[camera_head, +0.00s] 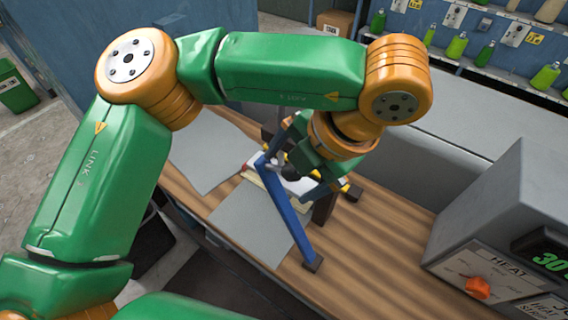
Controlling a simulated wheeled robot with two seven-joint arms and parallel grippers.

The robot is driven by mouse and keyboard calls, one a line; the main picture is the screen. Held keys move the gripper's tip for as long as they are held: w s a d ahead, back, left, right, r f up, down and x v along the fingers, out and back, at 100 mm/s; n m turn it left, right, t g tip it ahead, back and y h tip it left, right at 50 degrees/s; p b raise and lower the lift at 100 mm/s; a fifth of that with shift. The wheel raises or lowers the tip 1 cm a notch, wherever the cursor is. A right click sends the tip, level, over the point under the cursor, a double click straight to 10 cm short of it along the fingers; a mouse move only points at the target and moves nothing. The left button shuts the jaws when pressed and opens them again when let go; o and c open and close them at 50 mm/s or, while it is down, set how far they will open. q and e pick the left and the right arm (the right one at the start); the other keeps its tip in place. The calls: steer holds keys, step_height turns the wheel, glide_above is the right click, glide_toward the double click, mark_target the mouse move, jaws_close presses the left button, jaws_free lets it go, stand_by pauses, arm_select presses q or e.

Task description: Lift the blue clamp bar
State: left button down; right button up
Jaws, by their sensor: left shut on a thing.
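The blue clamp bar (287,212) is over the wooden bench, with its long arm slanting down to the right and a dark foot at its lower end. My left gripper (297,167) reaches down from the upper right and is shut on the blue clamp bar. The gripper and wrist partly hide the bar's far side. I cannot tell whether the bar's foot touches the bench. My right gripper is not in view.
The wooden bench top (375,235) is clear at front right. Grey sheets (243,222) lie on it beside the bar. A grey heat control box (505,225) with an orange knob stands at right. Green bottles (456,46) stand on a shelf behind.

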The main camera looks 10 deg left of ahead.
arm_select(q)
steer(key=shift+s+d+f, duration=0.3)
steer(key=shift+f, duration=0.25)
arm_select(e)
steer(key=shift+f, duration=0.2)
arm_select(q)
steer(key=shift+c, duration=1)
jaws_free()
steer(key=c, duration=0.3)
steer(key=shift+d+r, duration=0.2)
steer(key=shift+r, duration=0.2)
steer(key=shift+w+a+r+v, duration=0.1)
steer(key=shift+a+v, duration=0.05)
steer(key=shift+v, duration=1)
steer(key=shift+w+a+r+v, duration=0.1)
steer(key=shift+v, duration=1.05)
steer(key=shift+w+a+v, duration=0.1)
steer(key=shift+a+v, duration=0.05)
steer(key=shift+v, duration=1)
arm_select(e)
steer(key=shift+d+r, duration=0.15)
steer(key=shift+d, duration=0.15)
